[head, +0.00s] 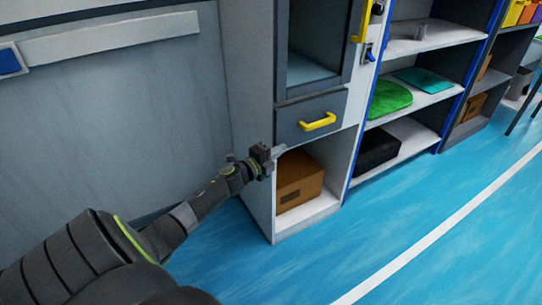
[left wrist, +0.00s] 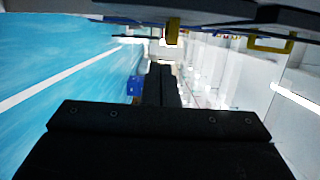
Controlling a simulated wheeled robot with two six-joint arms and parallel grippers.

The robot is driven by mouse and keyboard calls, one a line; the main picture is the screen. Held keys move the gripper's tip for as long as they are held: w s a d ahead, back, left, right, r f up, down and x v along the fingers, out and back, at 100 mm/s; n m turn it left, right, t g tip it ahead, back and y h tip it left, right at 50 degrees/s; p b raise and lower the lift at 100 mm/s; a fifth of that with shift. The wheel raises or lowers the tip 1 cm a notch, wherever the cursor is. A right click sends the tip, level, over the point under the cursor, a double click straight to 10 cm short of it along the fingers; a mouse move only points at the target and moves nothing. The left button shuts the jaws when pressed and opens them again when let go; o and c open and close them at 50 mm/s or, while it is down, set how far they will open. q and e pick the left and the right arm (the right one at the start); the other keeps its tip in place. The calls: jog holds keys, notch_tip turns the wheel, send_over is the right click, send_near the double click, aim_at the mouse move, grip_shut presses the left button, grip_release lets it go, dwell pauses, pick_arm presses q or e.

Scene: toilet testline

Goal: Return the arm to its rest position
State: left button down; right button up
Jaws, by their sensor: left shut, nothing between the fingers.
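My left arm (head: 190,215) reaches in from the lower left of the head view, stretched toward the cabinet. My left gripper (head: 279,149) is in front of the cabinet, just below and left of the drawer (head: 299,119) with a yellow handle (head: 318,122). Whether it touches the cabinet cannot be told. In the left wrist view its dark fingers (left wrist: 161,84) are together, with nothing seen between them. My right gripper is in neither view.
A cardboard box (head: 299,181) sits in the open compartment below the drawer. Shelves to the right hold a green cushion (head: 389,98), a teal cloth (head: 424,79) and a black box (head: 376,151). The blue floor (head: 400,215) at right is clear.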

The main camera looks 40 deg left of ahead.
pick_arm(q)
jog(key=s, duration=0.3)
jog(key=shift+s+a, duration=0.1)
jog(key=shift+s, duration=0.25)
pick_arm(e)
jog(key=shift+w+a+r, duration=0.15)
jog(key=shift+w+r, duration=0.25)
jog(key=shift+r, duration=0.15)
